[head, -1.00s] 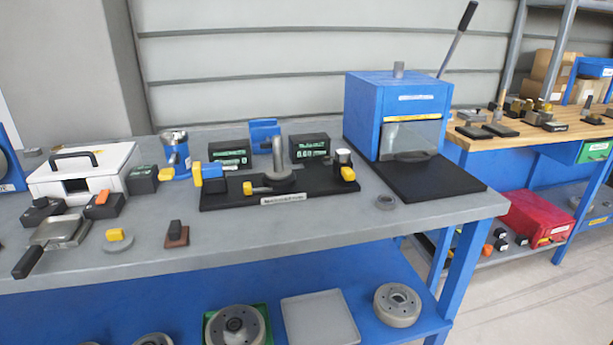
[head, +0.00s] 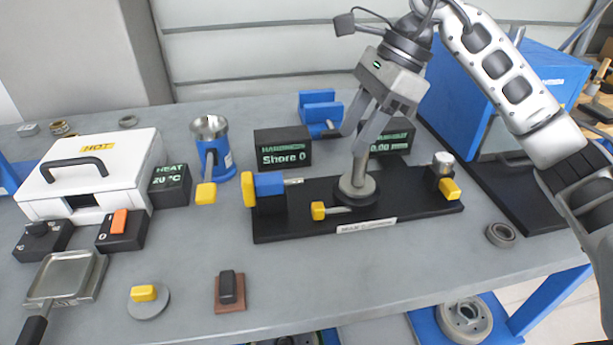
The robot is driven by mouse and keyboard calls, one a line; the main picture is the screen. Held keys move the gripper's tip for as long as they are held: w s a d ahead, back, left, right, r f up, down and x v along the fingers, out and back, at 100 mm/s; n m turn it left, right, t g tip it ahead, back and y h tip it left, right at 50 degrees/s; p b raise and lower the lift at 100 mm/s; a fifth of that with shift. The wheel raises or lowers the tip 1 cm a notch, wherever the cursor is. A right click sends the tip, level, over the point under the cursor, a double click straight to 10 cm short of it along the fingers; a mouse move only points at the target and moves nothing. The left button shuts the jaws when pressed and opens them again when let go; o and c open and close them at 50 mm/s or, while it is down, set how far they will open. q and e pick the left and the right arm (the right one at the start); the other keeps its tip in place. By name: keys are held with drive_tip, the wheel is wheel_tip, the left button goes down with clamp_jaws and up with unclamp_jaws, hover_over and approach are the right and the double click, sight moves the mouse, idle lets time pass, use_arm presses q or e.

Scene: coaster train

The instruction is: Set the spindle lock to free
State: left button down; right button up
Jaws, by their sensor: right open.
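A black fixture base (head: 290,228) stands on the bench with a grey spindle post (head: 358,180) at its middle. A small yellow-tipped lever (head: 318,210) sticks out to the left at the foot of the post; I cannot read which way it is set. A blue block with a yellow knob (head: 248,190) sits at the base's left end, and a silver-topped post with a yellow handle (head: 450,190) at its right end. My right gripper (head: 352,142) is open above the spindle post, its fingers pointing down and hiding part of it. Whether they touch it is unclear. My left gripper is out of view.
Behind the fixture stand a Shore display box (head: 283,148), a mm display (head: 392,136) and a blue holder (head: 320,108). A blue cup (head: 212,145), white heater box (head: 100,165) and blue press (head: 540,85) stand around it.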

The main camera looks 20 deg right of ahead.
drive_tip(key=d, duration=0.1)
drive_tip(key=p, duration=0.1)
approach(320, 205)
drive_tip(key=shift+h, duration=0.3)
drive_tip(key=x, duration=0.9)
drive_tip(key=shift+a, duration=0.3)
clamp_jaws()
